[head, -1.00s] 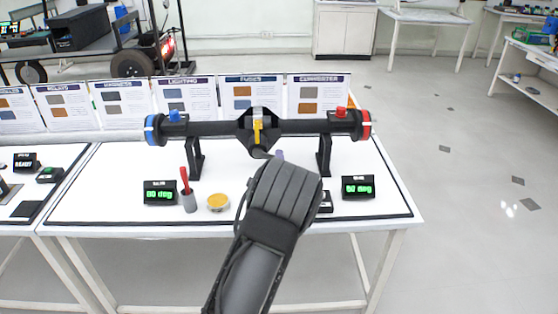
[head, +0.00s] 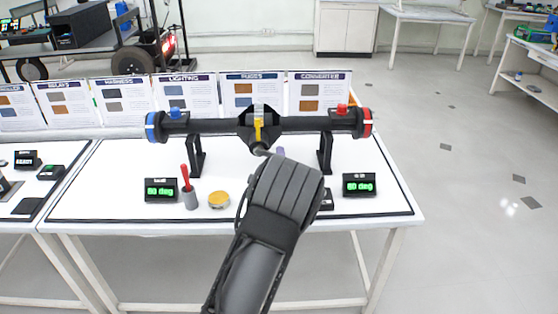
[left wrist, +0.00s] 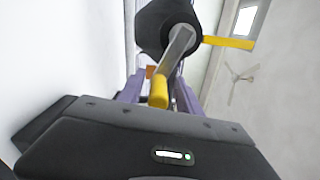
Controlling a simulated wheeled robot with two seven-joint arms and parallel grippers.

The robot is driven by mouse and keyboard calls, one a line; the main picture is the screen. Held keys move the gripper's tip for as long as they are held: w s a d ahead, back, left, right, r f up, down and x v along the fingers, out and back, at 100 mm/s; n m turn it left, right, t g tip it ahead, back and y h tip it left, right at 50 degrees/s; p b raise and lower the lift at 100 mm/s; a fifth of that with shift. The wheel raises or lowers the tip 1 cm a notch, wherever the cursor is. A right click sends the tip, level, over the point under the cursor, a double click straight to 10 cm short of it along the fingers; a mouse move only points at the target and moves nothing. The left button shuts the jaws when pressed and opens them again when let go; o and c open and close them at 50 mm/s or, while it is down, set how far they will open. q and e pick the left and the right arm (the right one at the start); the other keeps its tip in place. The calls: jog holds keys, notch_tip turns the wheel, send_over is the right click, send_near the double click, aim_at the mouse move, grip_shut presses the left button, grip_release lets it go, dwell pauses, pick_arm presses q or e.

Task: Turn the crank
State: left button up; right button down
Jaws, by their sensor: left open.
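The crank is at the middle of a black axle (head: 205,126) that has a blue left end and a red right end. In the left wrist view the crank shows as a grey bar (left wrist: 177,48) on a black hub, with a yellow grip (left wrist: 158,91) at its near end. In the head view its yellow part (head: 258,130) shows at the hub. My left gripper (left wrist: 158,95) is open, with its purple fingers on either side of the near yellow grip; I cannot tell whether they touch it. In the head view my wrist hides most of the fingers. My right gripper is out of view.
The axle rests on two black stands (head: 325,155) on a white table (head: 110,185). Two black displays with green digits (head: 160,190) (head: 359,185), a grey cup with a red tool (head: 189,197) and a yellow-topped dish (head: 218,200) stand near the front. Posters (head: 252,97) line the back.

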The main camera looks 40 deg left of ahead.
pick_arm(q)
jog(key=v, duration=0.7)
dwell(0.5)
